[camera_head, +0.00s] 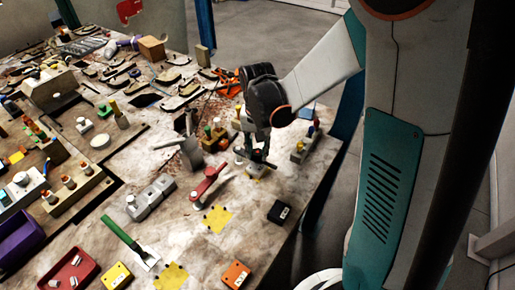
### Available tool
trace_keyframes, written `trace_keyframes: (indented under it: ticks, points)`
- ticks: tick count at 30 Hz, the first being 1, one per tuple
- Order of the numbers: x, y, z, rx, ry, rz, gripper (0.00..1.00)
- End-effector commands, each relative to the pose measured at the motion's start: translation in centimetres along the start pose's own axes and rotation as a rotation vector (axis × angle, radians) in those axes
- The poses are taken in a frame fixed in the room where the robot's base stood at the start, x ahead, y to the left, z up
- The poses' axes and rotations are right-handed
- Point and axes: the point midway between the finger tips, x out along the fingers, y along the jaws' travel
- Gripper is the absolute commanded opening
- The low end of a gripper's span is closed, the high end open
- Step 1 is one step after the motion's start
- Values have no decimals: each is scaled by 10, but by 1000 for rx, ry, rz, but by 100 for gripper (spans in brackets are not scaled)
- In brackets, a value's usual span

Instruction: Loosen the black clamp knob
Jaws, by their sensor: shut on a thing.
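My gripper (258,152) points down over the right part of the workbench, at the end of my arm. It is shut on the small dark top of a clamp fixture (256,168), which I take to be the black clamp knob. The fingers mostly hide the knob, so its shape and how far it is turned cannot be told. The fixture has a light grey base standing on the worktop.
A block with coloured pegs (304,143) stands close on the right. A black box (279,212) sits near the bench's right edge.

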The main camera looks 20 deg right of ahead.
Motion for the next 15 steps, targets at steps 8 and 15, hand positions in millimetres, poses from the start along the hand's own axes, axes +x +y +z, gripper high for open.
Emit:
trace_keyframes:
  ticks: [8,15]
  points:
    - [0,-2,-1,-263,2,-5,5]
    - [0,-3,-1,-492,4,-5,5]
